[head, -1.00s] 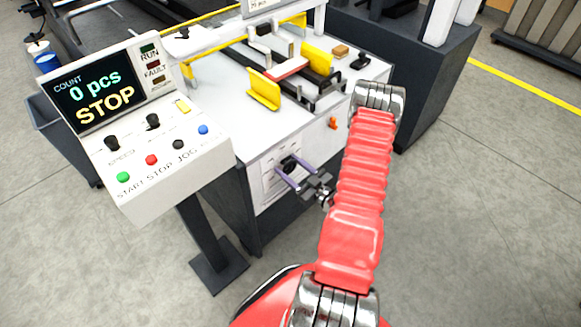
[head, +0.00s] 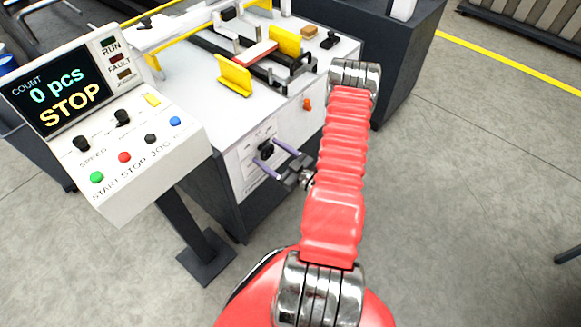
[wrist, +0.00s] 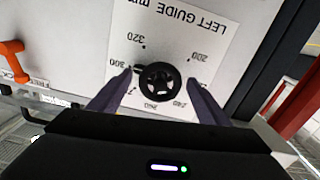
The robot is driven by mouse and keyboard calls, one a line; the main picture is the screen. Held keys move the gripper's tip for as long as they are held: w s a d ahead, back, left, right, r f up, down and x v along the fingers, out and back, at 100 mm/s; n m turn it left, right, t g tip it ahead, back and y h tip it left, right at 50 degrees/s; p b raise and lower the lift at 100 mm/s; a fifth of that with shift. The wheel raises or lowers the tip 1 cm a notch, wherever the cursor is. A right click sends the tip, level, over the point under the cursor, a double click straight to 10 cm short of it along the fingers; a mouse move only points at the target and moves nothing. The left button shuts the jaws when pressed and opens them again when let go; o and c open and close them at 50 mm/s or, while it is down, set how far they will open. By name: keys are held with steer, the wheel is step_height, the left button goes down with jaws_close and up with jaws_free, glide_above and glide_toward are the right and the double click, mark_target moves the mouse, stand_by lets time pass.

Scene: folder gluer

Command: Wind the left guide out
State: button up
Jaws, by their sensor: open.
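The left guide's dial is a black round knob (wrist: 160,86) on a white "LEFT GUIDE" scale plate (wrist: 205,40) on the machine's front. The plate appears upside down in the wrist view, and the knob's small pointer is near the 300 mark. My gripper (wrist: 159,72) is open, with one purple finger on each side of the knob. Contact cannot be told. In the head view the knob (head: 266,150) is between the fingers of my gripper (head: 264,152). Two yellow upright guides stand on the machine's top, a left one (head: 235,80) and a right one (head: 287,41).
An orange lever (wrist: 12,60) is beside the scale plate; it also shows in the head view (head: 307,104). The control panel (head: 150,165), reading 0 pcs and STOP, stands left of my arm on a post. Open floor (head: 470,220) lies to the right.

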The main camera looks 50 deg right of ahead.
steer(key=s, duration=1.2)
steer(key=shift+s+d, duration=0.15)
steer(key=shift+s, duration=0.1)
stand_by(0.5)
